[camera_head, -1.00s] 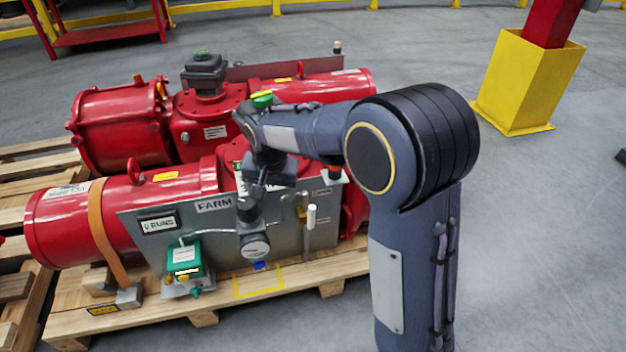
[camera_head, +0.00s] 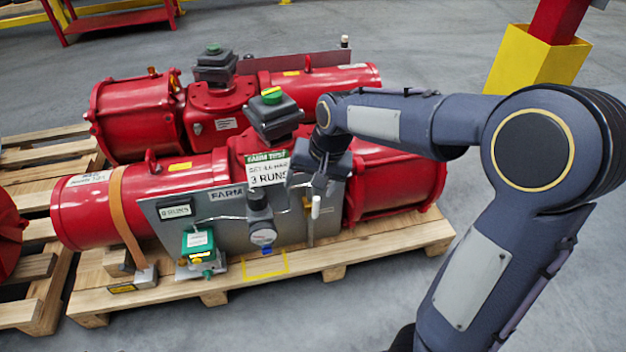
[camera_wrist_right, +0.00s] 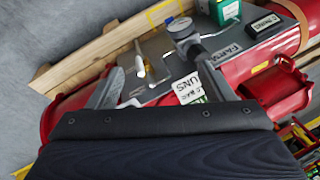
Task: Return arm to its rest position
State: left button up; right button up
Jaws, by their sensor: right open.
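My right arm enters from the lower right in the head view and bends back to the left. Its gripper (camera_head: 322,180) hangs in front of the near red valve actuator (camera_head: 95,212), partly hidden by the wrist. In the right wrist view the gripper (camera_wrist_right: 162,85) is open, with its two fingers spread and nothing between them. The grey panel (camera_head: 213,236) with the gauge (camera_head: 263,237) lies beyond the fingers, and the gauge also shows in the wrist view (camera_wrist_right: 181,27). A white handle (camera_head: 315,207) stands beside the gripper in the head view. My left gripper is not in view.
The near actuator rests on a wooden pallet (camera_head: 345,268). A second red actuator (camera_head: 135,118) stands behind it. A green box (camera_head: 197,241) sits at the panel's lower left. A yellow post base (camera_head: 533,62) stands at the back right. Grey floor is clear right of the pallet.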

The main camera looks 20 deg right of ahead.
dwell(0.4)
jog(key=s+r+n+t+y, duration=0.2)
jog(key=s+n+t, duration=0.15)
jog(key=s, duration=1.85)
notch_tip(320, 180, up, 22)
jog(key=p, duration=2.2)
jog(key=shift+s+a+n+g, duration=0.2)
jog(key=shift+a+n+g, duration=0.15)
jog(key=shift+n, duration=0.1)
